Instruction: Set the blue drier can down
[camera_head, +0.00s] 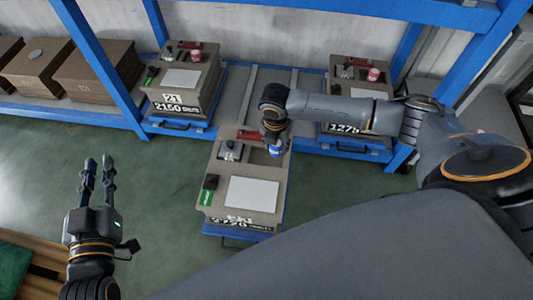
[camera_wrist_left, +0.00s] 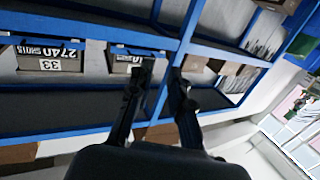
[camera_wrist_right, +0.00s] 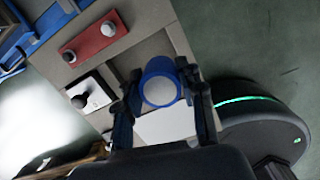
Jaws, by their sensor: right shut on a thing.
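The blue drier can (camera_head: 276,149) shows in the head view at the back right of the near grey-brown box (camera_head: 210,216). In the right wrist view the can (camera_wrist_right: 159,88) has a blue rim and a pale round top, and it sits between the two fingers. My right gripper (camera_head: 274,136) is shut on the can, over the box's top; whether the can touches the surface below cannot be told. My left gripper (camera_head: 99,162) is open and empty, raised at the left over the floor, away from the box.
Two similar boxes (camera_head: 196,95) (camera_head: 345,112) stand on the blue rack behind. Brown boxes (camera_head: 98,70) stand at the left. Green floor is free around the left gripper.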

